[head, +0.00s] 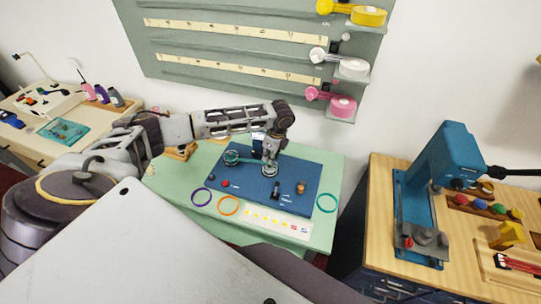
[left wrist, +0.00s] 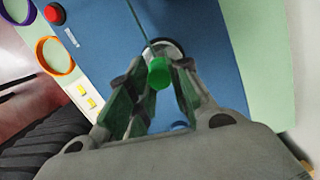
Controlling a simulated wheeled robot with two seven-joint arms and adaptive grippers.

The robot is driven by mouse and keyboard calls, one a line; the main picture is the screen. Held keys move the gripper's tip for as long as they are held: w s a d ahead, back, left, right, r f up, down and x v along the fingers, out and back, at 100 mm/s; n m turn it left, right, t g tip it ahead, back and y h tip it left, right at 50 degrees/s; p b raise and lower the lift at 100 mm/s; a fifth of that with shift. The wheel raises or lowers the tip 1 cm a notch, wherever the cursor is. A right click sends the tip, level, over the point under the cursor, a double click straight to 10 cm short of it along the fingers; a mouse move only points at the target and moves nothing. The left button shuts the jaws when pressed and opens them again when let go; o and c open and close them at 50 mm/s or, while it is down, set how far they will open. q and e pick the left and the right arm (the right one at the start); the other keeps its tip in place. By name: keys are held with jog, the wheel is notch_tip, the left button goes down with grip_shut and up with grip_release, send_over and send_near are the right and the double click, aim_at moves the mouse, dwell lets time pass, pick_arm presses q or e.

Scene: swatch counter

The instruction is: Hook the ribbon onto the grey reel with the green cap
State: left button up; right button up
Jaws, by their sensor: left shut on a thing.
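My left gripper (head: 270,158) is over the blue mat (head: 240,183), just above a grey round piece that looks like the reel (head: 270,171). Its fingers are shut on the ribbon, a thin teal line (left wrist: 144,24) running up the left wrist view from between the fingertips. A round green piece (left wrist: 159,73) shows between the fingers; I cannot tell whether it is the reel's cap or the ribbon's end. A pale rim (left wrist: 172,47) lies partly hidden behind it. A teal coil (head: 231,157) stands left of the gripper. No clear loop around the reel shows. My right gripper is not visible.
A red knob (head: 225,183) and a brown knob (head: 300,188) stand on the mat. A wooden bench with a blue press (head: 449,155) is at the right.

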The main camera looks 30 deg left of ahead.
pick_arm(q)
jog(key=shift+f, duration=0.8)
jog(key=shift+f, duration=0.1)
dwell(0.3)
jog(key=o, duration=1)
jog(key=shift+r, duration=0.3)
jog(key=shift+r+p, duration=0.95)
jog(key=shift+p, duration=0.25)
jog(key=shift+r, duration=2.3)
